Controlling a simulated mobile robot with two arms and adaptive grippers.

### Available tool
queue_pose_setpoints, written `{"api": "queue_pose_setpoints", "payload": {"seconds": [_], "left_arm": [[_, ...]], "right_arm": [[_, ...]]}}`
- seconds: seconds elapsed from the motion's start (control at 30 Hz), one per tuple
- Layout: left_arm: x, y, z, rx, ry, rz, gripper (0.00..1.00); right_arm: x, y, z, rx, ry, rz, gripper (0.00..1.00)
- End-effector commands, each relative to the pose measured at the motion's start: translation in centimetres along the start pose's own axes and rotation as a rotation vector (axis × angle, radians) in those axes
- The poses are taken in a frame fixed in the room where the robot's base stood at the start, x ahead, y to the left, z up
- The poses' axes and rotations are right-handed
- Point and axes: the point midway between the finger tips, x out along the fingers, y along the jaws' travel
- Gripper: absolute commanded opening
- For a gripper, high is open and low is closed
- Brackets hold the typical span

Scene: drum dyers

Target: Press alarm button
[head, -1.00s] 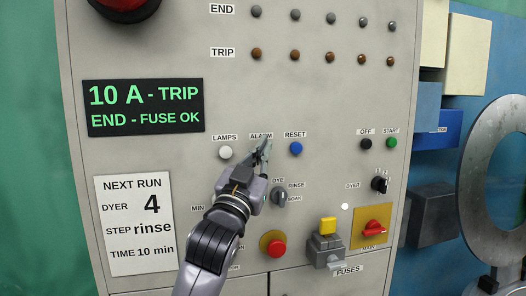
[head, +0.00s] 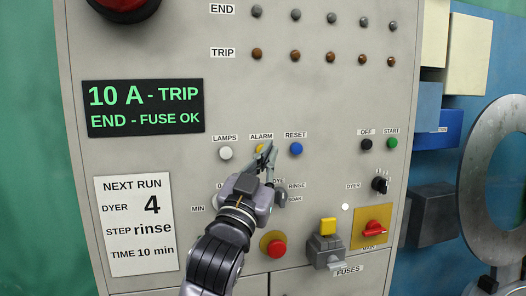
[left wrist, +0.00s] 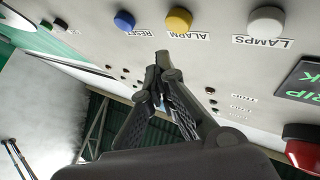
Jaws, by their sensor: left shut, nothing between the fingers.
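The yellow alarm button (head: 259,148) is under the ALARM label on the grey panel, partly hidden by my fingers in the head view. It shows whole in the left wrist view (left wrist: 178,20). My left gripper (head: 267,153) is shut and empty, its fingertips just below and right of the button in the head view. In the left wrist view the shut fingertips (left wrist: 162,60) point toward the panel, and a gap shows between them and the button in the picture. Contact with the panel cannot be told. My right gripper is not in view.
The white lamps button (head: 226,153) and blue reset button (head: 296,149) flank the alarm button. Below are a selector knob (head: 282,197), a red button on yellow (head: 273,245), and a fuse lever (head: 326,240). A green-lettered display (head: 144,108) reads 10 A - TRIP.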

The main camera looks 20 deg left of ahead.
Motion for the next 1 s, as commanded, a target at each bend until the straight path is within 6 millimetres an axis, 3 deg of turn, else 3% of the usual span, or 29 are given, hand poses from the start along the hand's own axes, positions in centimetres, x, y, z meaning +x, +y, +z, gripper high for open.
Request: {"api": "queue_pose_setpoints", "payload": {"seconds": [0.33, 1.0], "left_arm": [[-2.0, 1.4, -1.5, 0.000, 0.001, 0.000, 0.00], [-2.1, 1.5, -1.5, 0.000, 0.001, 0.000, 0.00]], "right_arm": [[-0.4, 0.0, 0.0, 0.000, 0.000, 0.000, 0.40], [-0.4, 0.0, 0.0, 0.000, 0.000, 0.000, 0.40]]}}
